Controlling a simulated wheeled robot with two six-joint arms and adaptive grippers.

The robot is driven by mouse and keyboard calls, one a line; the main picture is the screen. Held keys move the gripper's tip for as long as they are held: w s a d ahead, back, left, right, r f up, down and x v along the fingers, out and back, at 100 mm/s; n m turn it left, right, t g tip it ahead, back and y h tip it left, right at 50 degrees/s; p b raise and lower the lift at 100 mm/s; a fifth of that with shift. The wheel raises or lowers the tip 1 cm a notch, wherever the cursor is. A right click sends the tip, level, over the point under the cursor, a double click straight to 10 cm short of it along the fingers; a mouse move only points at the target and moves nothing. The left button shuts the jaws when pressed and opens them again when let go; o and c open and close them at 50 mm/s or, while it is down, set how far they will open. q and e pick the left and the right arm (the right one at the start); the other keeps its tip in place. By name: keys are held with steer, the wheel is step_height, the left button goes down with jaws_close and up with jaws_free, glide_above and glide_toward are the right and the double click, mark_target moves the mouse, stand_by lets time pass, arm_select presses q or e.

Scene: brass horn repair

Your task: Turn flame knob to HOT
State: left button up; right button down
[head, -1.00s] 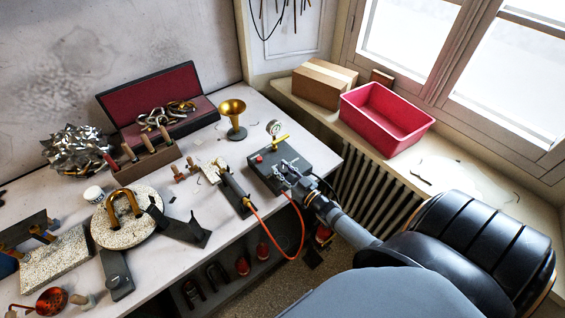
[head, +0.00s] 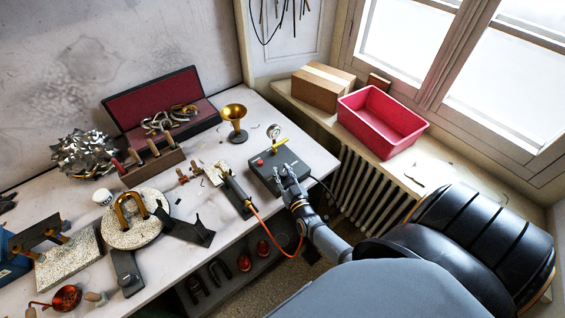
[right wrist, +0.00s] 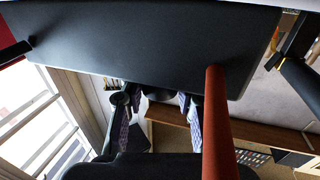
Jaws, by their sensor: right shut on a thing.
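A dark grey control box (head: 264,178) with a red button (head: 259,162), a brass fitting (head: 280,144) and a round gauge (head: 273,131) stands near the right end of the bench. My right gripper (head: 287,178) is at the box's front right side, shut on a small part there that I take to be the flame knob. The fingers hide the knob and any HOT mark in the head view. In the right wrist view the two fingers (right wrist: 158,108) are beside a small dark round part under the box's dark face (right wrist: 140,40). My left gripper is not in view.
An orange-red hose (head: 268,227) runs from the torch (head: 237,193) down past the bench front; a red tube (right wrist: 217,120) passes close to the fingers in the right wrist view. A brass bell (head: 233,118) stands behind the box. A pink bin (head: 398,137) sits on the sill.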

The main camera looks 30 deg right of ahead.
steer(key=c, duration=0.9)
jaws_free()
steer(key=shift+c, duration=0.2)
steer(key=shift+s, duration=0.1)
steer(key=shift+s+a, duration=0.1)
steer(key=shift+s, duration=0.2)
steer(key=s+a, duration=0.2)
steer(key=s, duration=0.9)
steer(key=shift+a, duration=0.1)
